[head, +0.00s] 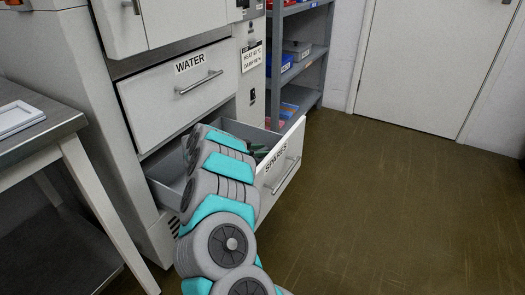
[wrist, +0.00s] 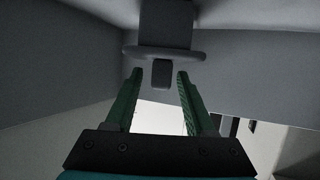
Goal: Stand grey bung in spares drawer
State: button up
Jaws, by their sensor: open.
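The spares drawer (head: 268,203) is pulled open at the bottom of the grey cabinet in the head view. My arm reaches into it, and my gripper (head: 262,153) is partly hidden inside by the arm and drawer front. In the wrist view, my gripper (wrist: 159,74) is open, with its two green fingers apart. The grey bung (wrist: 170,25) is just ahead inside grey drawer walls, with a wide body, a disc-shaped flange and a narrow stub. The stub lies between the fingertips, with gaps visible on both sides. The bung is hidden in the head view.
The closed water drawer (head: 165,105) is directly above. A grey shelf unit (head: 318,70) with bins stands behind the open drawer. A metal table (head: 40,135) is at left. The floor (head: 400,200) at right is clear.

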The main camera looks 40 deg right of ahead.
jog(key=shift+a+r, duration=0.15)
jog(key=v, duration=0.7)
